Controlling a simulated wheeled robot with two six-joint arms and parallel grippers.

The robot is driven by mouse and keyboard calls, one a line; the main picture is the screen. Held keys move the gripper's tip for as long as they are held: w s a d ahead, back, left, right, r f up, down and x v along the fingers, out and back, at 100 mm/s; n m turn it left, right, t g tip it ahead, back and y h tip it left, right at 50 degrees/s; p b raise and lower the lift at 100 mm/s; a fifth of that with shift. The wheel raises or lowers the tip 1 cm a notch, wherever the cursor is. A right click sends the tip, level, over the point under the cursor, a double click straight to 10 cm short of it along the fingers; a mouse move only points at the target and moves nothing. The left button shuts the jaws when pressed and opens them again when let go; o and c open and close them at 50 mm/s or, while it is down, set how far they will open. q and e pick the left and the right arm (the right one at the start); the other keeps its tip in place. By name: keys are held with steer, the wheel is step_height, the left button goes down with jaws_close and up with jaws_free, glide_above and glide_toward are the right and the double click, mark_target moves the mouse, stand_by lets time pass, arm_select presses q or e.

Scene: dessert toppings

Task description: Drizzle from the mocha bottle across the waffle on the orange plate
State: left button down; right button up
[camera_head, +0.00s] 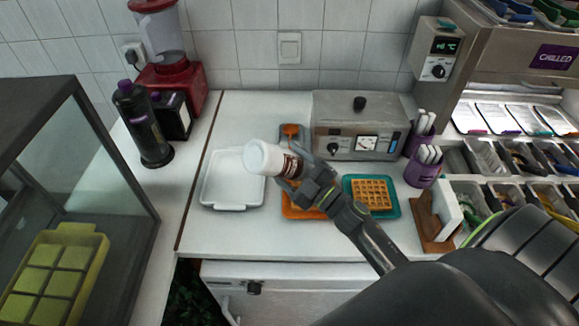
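My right gripper (291,174) comes in from the right and is shut on a bottle (268,159) with a white end and a dark brown body. The bottle is tipped almost level, its white end pointing left near the white tray. I cannot read its label or see any stream from it. The orange plate (292,212) lies below the gripper, mostly hidden by it. Only a little of the waffle on it shows past the gripper. A second waffle (371,194) sits on a teal plate (393,212) to the right. My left gripper is out of view.
A white tray (231,206) lies left of the orange plate. A grey appliance (360,104) stands behind. Purple cups (422,176) hold white sticks at the right. Dark bottles (143,123) and a red blender (188,80) stand at the left. The front counter strip is clear.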

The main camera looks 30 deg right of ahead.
mark_target(284, 178)
steer(key=shift+s+a+r+p, duration=0.25)
steer(key=shift+s+a+p, duration=0.15)
steer(key=shift+a, duration=0.15)
steer(key=shift+s+a+r+p, duration=0.25)
steer(key=shift+s+a, duration=0.1)
steer(key=shift+a, duration=0.2)
steer(key=shift+s+a+f+p, duration=0.2)
steer(key=shift+s+a+p, duration=0.1)
steer(key=shift+s+a, duration=0.25)
steer(key=shift+s+a+p, duration=0.15)
steer(key=shift+s+p, duration=0.05)
steer(key=shift+s, duration=0.8)
steer(key=shift+s+a+p, duration=0.1)
steer(key=shift+s+p, duration=0.1)
steer(key=shift+s, duration=0.8)
steer(key=shift+s, duration=0.1)
